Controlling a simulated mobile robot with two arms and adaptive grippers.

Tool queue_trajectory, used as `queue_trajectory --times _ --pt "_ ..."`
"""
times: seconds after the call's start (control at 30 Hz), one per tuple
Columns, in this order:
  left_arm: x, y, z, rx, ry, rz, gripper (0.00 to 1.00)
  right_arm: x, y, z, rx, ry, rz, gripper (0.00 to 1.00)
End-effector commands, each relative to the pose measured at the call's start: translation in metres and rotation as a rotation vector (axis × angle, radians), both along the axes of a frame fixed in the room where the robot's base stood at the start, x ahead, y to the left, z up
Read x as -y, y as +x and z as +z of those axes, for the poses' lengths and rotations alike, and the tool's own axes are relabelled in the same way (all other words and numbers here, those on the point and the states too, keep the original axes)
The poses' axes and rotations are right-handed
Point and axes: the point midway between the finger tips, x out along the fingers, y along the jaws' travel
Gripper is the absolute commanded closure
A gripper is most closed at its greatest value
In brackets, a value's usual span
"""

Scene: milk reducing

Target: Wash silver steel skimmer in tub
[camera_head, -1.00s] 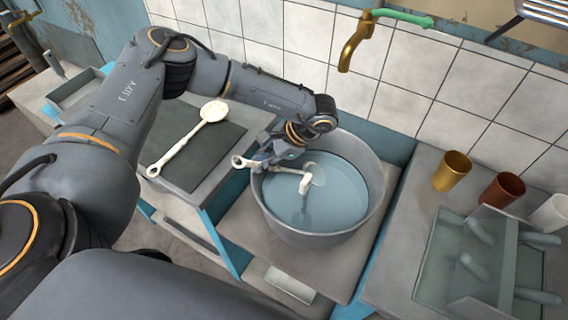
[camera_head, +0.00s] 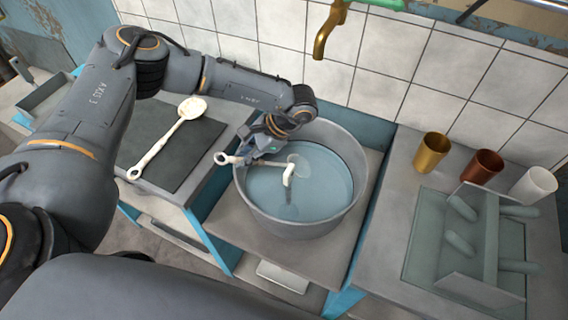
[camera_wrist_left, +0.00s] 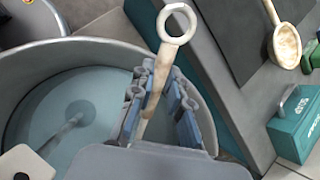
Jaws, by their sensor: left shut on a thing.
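A large grey metal tub (camera_head: 290,228) holds bluish water. My left gripper (camera_head: 264,150) is over the tub's back left part and is shut on the skimmer. The skimmer's pale handle ends in a ring (camera_head: 221,158) that sticks out past the tub's left rim. Its other end (camera_head: 288,178) bends down into the water, where a faint round shape shows; the head cannot be made out clearly. In the left wrist view the handle (camera_wrist_left: 163,68) runs between the fingers (camera_wrist_left: 160,95), ring upward. My right gripper is not in view.
Another long-handled pale utensil (camera_head: 166,139) lies on a dark mat (camera_head: 192,158) left of the tub. A brass tap (camera_head: 325,38) is on the wall above. Gold (camera_head: 431,152), brown (camera_head: 481,166) and white (camera_head: 534,185) cups and a rack (camera_head: 470,245) stand to the right.

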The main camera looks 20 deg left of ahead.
Motion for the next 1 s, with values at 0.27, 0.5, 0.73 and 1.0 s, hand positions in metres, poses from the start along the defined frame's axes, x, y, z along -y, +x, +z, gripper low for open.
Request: queue_trajectory --times 0.27,0.5,0.73,1.0 --pt "-0.008 -0.003 -0.003 -0.007 0.017 0.007 1.0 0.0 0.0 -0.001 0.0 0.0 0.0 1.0" --pt "0.001 -0.003 -0.004 -0.008 0.016 0.007 1.0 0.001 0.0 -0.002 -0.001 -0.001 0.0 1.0" --pt "0.009 -0.004 -0.004 -0.009 0.011 0.005 1.0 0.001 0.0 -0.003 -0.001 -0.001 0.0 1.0" --pt "0.01 -0.003 0.005 -0.007 0.008 0.004 1.0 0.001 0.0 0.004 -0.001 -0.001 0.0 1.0"
